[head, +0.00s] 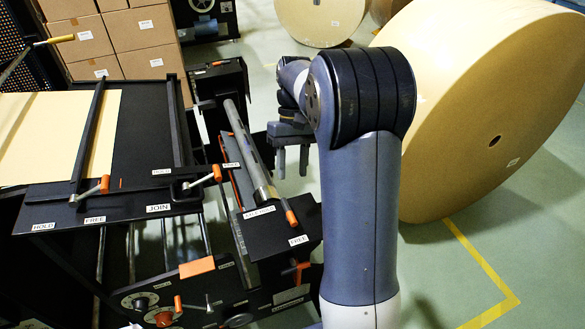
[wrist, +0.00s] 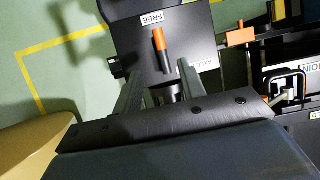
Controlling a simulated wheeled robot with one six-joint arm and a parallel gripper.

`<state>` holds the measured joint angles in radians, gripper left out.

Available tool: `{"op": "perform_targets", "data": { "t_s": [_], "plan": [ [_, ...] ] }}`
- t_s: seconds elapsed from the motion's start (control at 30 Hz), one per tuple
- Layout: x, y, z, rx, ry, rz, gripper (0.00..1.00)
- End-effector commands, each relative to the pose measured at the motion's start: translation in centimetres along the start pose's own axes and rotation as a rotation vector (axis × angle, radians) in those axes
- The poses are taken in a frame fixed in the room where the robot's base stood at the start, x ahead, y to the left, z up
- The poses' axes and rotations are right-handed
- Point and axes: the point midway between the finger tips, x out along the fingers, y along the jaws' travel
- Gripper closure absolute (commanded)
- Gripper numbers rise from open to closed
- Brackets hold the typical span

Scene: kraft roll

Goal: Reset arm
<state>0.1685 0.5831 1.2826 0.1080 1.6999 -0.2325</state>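My arm rises at the centre right of the head view and folds over to the left. My gripper (head: 291,172) hangs with its two fingers apart, and nothing shows between them. It is just right of the machine's steel shaft (head: 247,150), which has an orange-tipped handle (head: 291,217) near its lower end. In the wrist view, my gripper (wrist: 160,78) has spread fingers on either side of an orange-tipped lever (wrist: 160,45) on a black plate marked FREE. I cannot tell how far below the fingers the lever is.
The black machine (head: 140,130) with labelled levers fills the left, with a kraft sheet (head: 40,130) on its table. A huge kraft roll (head: 480,90) stands close right of my arm. Cardboard boxes (head: 120,40) stack behind. Green floor (head: 450,270) with a yellow line lies clear at lower right.

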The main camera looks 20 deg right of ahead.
Motion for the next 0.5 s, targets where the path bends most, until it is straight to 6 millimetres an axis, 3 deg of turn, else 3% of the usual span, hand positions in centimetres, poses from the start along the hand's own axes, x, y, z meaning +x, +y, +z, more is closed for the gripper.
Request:
{"op": "perform_targets", "data": {
  "t_s": [0.27, 0.5],
  "plan": [
    [1.4, 0.0, 0.0, 0.0, -0.003, -0.001, 0.61],
    [5.6, -0.1, 0.1, 0.001, -0.005, -0.001, 0.61]
  ]
}}
